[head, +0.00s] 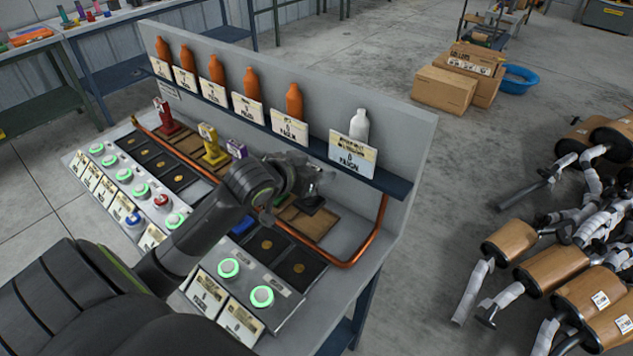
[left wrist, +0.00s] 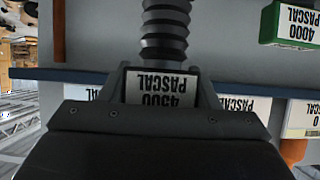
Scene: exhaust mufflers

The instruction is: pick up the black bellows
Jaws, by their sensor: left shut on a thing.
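The black bellows (left wrist: 165,30) fills the top middle of the left wrist view, with ribbed folds above a block labelled "4500 PASCAL" (left wrist: 162,88). My left gripper (left wrist: 165,98) is shut on this labelled block, one finger on each side. In the head view my left gripper (head: 300,188) is over the right part of the bench, and a dark part of the bellows (head: 309,205) shows under it. My arm and gripper hide much of it there; I cannot tell whether it touches the brown pad (head: 310,224). My right gripper is not in view.
A red piece (head: 166,118), a yellow piece (head: 212,148) and a purple block (head: 237,150) stand on the bench. A green "4000 PASCAL" block (left wrist: 290,25) is close by. A shelf (head: 390,183) with bottles and a copper pipe (head: 352,262) border the bench; round buttons line its front.

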